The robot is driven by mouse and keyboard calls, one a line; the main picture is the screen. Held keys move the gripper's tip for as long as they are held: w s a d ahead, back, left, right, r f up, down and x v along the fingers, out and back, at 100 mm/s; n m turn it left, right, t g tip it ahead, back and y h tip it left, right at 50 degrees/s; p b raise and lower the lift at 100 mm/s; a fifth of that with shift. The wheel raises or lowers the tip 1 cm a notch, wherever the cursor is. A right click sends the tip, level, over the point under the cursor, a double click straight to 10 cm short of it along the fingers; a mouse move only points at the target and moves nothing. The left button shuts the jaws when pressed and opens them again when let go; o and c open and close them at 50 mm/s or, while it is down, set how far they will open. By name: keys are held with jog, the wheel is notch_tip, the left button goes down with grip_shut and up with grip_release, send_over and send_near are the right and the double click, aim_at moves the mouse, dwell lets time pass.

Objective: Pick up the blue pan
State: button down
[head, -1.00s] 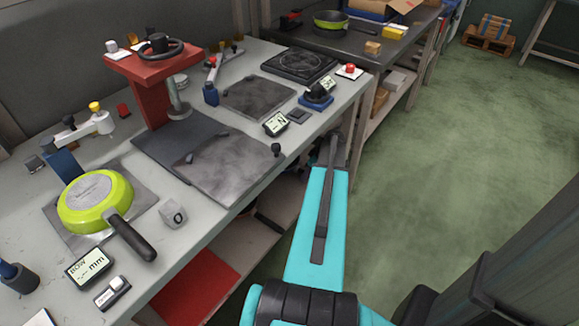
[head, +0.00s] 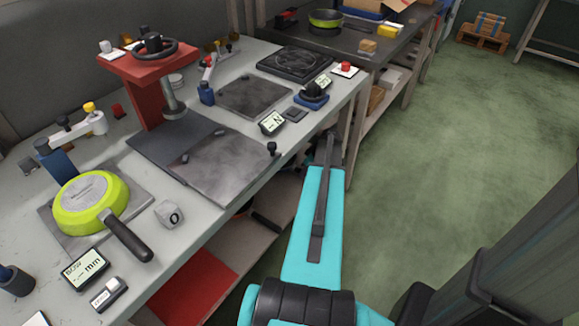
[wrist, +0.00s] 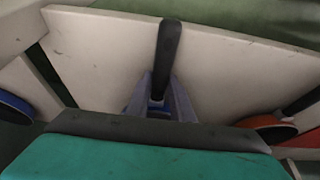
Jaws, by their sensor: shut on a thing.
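In the wrist view my gripper (wrist: 160,98) is shut around a black pan handle (wrist: 168,50), which points up and away from the camera. A little blue shows between and beside the fingers at the handle's lower end. The rest of that pan is hidden behind the fingers and the wrist. Another dark pan with a blue rim (wrist: 14,108) is partly visible at the left edge. In the head view the gripper is hidden at the workbench's front edge, beyond my turquoise arm.
An orange pan (wrist: 268,126) lies at right in the wrist view, near pale shelf boards (wrist: 100,60). In the head view a lime-green pan (head: 92,190) lies upside down on the workbench (head: 25,140).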

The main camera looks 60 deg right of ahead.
jog(key=shift+r, duration=0.15)
jog(key=shift+r, duration=0.55)
jog(key=shift+s+a+r, duration=0.15)
jog(key=shift+r, duration=0.5)
jog(key=shift+s+a+r, duration=0.1)
jog(key=shift+a+r, duration=0.05)
jog(key=shift+r, duration=0.45)
jog(key=s+a+r+p, duration=0.1)
jog(key=s+a+p, duration=0.4)
jog(key=s+a, duration=0.4)
jog(key=shift+s+a+r, duration=0.2)
jog(key=shift+s+a, duration=0.2)
jog(key=shift+a, duration=0.9)
